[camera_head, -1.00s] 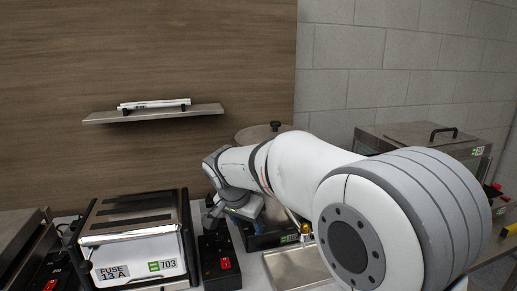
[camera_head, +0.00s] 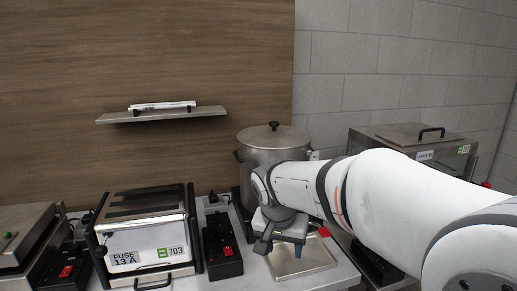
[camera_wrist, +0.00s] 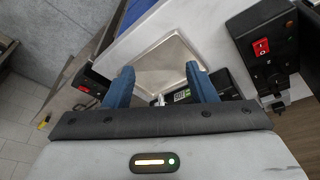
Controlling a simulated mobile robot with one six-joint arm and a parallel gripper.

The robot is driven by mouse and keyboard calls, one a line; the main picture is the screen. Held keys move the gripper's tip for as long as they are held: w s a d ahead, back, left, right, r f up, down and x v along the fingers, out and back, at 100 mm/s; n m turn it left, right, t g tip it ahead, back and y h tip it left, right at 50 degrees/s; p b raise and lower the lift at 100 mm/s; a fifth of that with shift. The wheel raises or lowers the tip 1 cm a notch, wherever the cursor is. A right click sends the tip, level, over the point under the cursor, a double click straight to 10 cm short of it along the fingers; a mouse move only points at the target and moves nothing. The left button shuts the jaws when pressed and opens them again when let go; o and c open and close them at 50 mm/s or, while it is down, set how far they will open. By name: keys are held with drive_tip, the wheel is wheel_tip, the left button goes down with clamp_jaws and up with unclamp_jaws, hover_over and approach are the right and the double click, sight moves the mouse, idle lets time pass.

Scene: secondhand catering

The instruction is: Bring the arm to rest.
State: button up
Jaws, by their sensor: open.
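My arm reaches in from the right of the head view, with my gripper (camera_head: 284,249) pointing down near the metal tray (camera_head: 303,262). In the wrist view my gripper (camera_wrist: 160,85) shows two blue fingers, spread apart with nothing between them. The tray (camera_wrist: 160,52) lies beyond the fingertips on the pale worktop. My wrist hides part of the tray and the lower front of the steel pot (camera_head: 262,150) in the head view.
A toaster (camera_head: 150,240) labelled 703 stands left, beside a black box with a red switch (camera_head: 222,240). A wall shelf (camera_head: 160,115) holds a white item. A glass-fronted steel unit (camera_head: 415,140) stands at the right. The wall above the arm is clear.

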drive_tip(key=s+d+f+n, duration=0.2)
drive_tip(key=s+d, duration=0.2)
drive_tip(key=s, duration=0.4)
drive_tip(key=s+d+f+n+y, duration=0.1)
drive_tip(key=s+d+f, duration=0.1)
drive_tip(key=s+d, duration=0.3)
drive_tip(key=s, duration=0.4)
drive_tip(key=shift+d+f+n+y, duration=0.15)
drive_tip(key=shift+f+n+y, duration=0.15)
drive_tip(key=shift+n, duration=0.1)
